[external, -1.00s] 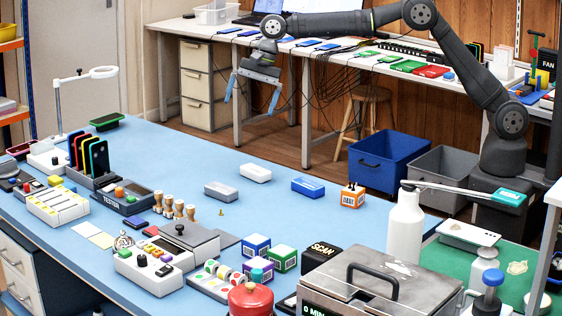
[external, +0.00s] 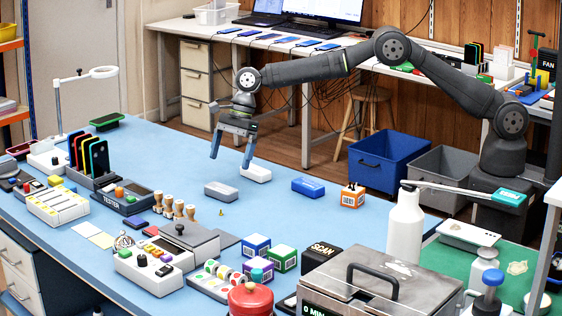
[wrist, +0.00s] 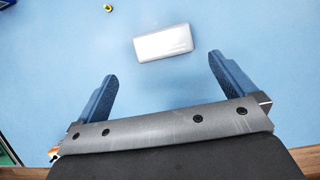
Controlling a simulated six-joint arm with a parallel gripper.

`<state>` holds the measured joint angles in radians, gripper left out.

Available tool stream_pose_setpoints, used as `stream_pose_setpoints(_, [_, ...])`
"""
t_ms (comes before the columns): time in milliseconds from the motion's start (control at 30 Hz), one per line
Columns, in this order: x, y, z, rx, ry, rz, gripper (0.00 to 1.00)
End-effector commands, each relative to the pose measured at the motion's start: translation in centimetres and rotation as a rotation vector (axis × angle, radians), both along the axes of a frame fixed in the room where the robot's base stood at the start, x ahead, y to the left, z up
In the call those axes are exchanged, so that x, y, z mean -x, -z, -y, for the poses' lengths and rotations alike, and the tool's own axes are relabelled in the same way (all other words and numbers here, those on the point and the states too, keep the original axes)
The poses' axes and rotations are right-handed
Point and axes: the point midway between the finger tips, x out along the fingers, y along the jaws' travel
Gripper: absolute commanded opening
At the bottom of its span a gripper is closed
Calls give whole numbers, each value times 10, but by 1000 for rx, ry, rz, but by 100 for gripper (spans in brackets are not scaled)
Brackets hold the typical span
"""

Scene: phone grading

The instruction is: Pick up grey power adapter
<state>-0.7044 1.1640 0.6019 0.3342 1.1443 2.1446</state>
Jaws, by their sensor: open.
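A grey box-shaped power adapter (external: 221,191) lies flat on the blue table, left of a white box of similar shape (external: 256,173). The single pale grey box in the wrist view (wrist: 163,43) appears to be this adapter, with a bright sheen on top. My gripper (external: 230,162) is above the table near these two boxes, its blue fingers pointing down. In the wrist view my gripper (wrist: 162,66) is open with nothing between its fingers. The adapter lies just beyond the fingertips, apart from both.
A small brass piece (external: 221,212) lies close to the grey adapter. A blue box (external: 308,187) and an orange cube (external: 352,195) lie to the right. Wooden stamps (external: 178,208) stand to the left. The table around the adapter is mostly clear.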

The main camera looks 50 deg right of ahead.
Motion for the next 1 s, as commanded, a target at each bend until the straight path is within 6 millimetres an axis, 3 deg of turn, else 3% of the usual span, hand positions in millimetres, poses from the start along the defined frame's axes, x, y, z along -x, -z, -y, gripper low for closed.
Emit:
stream_pose_setpoints(100, [0,18,-7,1,0,-1,100])
stream_pose_setpoints(367, [0,33,-14,0,0,0,100])
stream_pose_setpoints(700, [-3,70,-31,0,-2,1,100])
stream_pose_setpoints(1000, [-3,74,-33,-1,-1,1,100])
